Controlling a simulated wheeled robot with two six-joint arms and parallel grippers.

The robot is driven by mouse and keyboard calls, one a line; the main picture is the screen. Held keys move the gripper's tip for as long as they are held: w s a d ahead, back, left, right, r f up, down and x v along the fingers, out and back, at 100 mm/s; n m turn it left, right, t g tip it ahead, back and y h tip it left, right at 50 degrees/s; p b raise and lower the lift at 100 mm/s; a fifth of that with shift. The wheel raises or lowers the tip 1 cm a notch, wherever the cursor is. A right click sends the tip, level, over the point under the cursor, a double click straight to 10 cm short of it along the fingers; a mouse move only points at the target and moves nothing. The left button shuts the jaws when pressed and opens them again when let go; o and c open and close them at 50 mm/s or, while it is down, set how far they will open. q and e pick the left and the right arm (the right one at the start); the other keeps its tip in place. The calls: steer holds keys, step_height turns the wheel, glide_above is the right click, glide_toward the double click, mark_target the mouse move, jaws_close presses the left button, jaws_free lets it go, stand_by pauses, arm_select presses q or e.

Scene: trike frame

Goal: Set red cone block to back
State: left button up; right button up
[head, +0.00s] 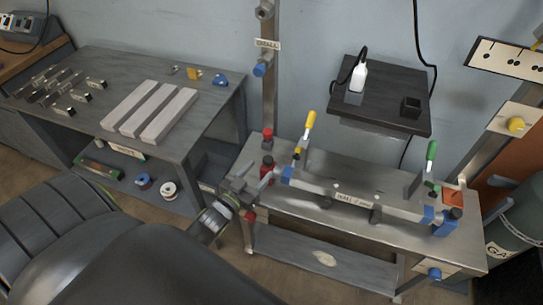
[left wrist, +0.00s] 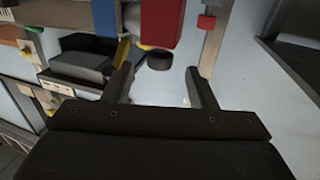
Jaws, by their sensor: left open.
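At the left end of the steel bench, a red block (head: 266,172) with a dark top stands near the upright post, and a smaller red piece (head: 267,135) sits behind it. I cannot make out a cone shape on either. My left gripper (head: 256,184) is just in front of the red block, open, with its fingers towards it. In the left wrist view, the gripper (left wrist: 157,70) is open with nothing held, and a red block (left wrist: 161,22) shows beyond the fingertips with a dark round part below it. My right gripper is not in view.
A long labelled bar (head: 352,197) lies in a fixture with blue ends, a yellow-handled clamp (head: 309,122) and a green-handled clamp (head: 431,153). The upright post (head: 269,95) rises behind the red blocks. A dark shelf (head: 390,82) overhangs the bench back. A grey table (head: 210,75) stands left.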

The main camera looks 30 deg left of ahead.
mark_target(271, 158)
arm_select(q)
steer(key=w, duration=0.7)
steer(key=shift+w+d, duration=0.1)
steer(key=shift+w, duration=0.2)
steer(key=shift+c, duration=0.2)
